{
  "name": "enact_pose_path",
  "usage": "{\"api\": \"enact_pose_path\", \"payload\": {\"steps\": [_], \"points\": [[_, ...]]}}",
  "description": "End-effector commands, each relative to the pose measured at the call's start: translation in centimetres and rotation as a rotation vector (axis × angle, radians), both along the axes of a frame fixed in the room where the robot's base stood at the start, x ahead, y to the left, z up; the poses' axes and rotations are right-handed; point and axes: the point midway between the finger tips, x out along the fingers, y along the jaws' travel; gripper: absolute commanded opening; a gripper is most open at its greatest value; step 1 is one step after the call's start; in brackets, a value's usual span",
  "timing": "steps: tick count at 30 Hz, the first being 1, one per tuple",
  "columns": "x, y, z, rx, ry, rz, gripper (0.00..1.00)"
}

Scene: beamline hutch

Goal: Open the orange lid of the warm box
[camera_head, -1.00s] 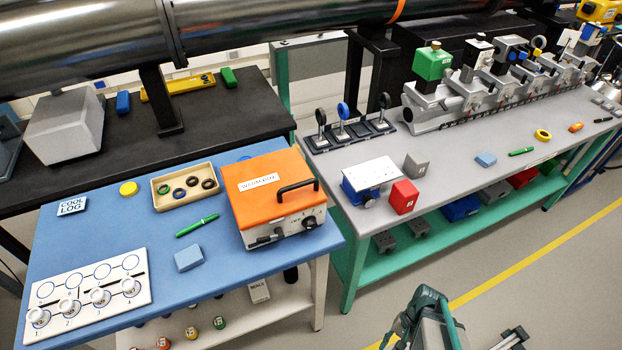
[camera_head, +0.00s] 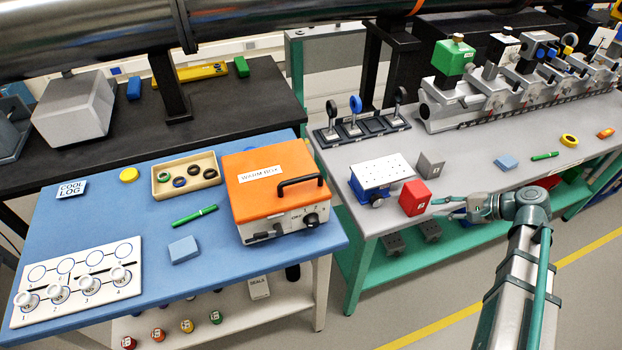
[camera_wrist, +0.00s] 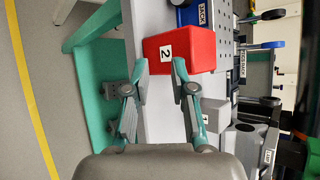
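The warm box (camera_head: 285,225) is a white box with an orange lid (camera_head: 258,180) and stands at the right front of the blue table. The lid lies shut on top, with a black bar handle (camera_head: 300,181) and a "WARM BOX" label. A knob and a latch-like dark part show on its front. My gripper (camera_head: 447,206) is to the right of the box, near the grey bench's front edge by the red block. In the wrist view my gripper (camera_wrist: 160,70) has its two fingers apart with nothing between them. The warm box is not in the wrist view.
The red block (camera_head: 415,198), marked 2 in the wrist view (camera_wrist: 180,48), is just beyond my fingers. A grey block (camera_head: 430,164) and a perforated plate on a blue jack (camera_head: 382,174) stand beside it. A parts tray (camera_head: 162,192) sits behind-left of the box. Floor in front is clear.

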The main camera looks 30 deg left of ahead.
Motion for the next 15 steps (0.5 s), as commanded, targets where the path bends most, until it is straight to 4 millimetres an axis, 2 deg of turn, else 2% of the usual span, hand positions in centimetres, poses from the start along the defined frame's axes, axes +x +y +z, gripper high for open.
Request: {"api": "enact_pose_path", "payload": {"steps": [3, 11, 15], "points": [[1.0, 0.3, 3.1, 0.045, -0.023, -0.002, 0.25], [-3.0, 8.9, 6.6, 0.150, 0.016, 0.154, 0.25], [-6.4, 14.5, 9.5, 0.229, 0.047, 0.270, 0.25]]}}
